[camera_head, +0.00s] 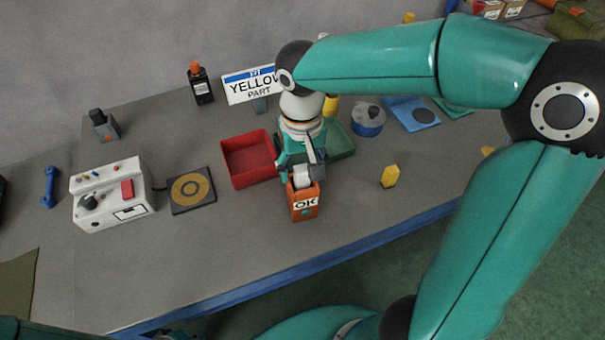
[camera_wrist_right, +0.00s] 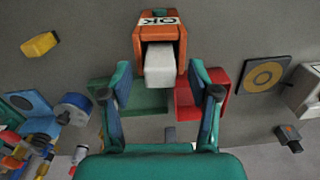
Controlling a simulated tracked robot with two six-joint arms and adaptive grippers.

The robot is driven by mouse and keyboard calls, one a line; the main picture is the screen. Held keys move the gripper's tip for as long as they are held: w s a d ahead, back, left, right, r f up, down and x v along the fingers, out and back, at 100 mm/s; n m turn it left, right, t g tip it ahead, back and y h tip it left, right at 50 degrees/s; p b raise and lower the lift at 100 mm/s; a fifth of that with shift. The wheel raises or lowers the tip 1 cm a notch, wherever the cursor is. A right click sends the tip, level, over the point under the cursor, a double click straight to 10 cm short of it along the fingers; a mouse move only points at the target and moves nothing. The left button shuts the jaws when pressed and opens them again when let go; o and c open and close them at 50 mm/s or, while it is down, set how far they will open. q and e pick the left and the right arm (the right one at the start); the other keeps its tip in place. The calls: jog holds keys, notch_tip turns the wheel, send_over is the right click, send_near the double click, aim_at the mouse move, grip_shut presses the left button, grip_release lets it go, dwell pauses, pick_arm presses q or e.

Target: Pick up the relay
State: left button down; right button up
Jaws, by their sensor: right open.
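An orange box (camera_head: 303,207) with an "OK" label stands near the table's front edge. A pale block (camera_head: 302,176) sits in its open side; both also show in the wrist view as the orange box (camera_wrist_right: 172,32) and pale block (camera_wrist_right: 160,66). No label names the relay; the pale block is the part between my fingers' line. My right gripper (camera_head: 300,168) is just above the box, partly hiding it. In the wrist view its two fingers (camera_wrist_right: 162,82) are spread, with the block ahead between them and nothing gripped. My left gripper is not in view.
A red bin (camera_head: 231,177) and a green bin (camera_head: 342,152) lie beside the gripper. A "YELLOW PART" sign (camera_head: 250,87) stands behind. A white control box (camera_head: 95,210), black pad (camera_head: 178,205) and yellow block (camera_head: 390,176) are around. The front left table is clear.

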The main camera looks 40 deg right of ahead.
jog(key=shift+f, duration=0.5)
grip_shut()
jog(key=shift+r, duration=0.1)
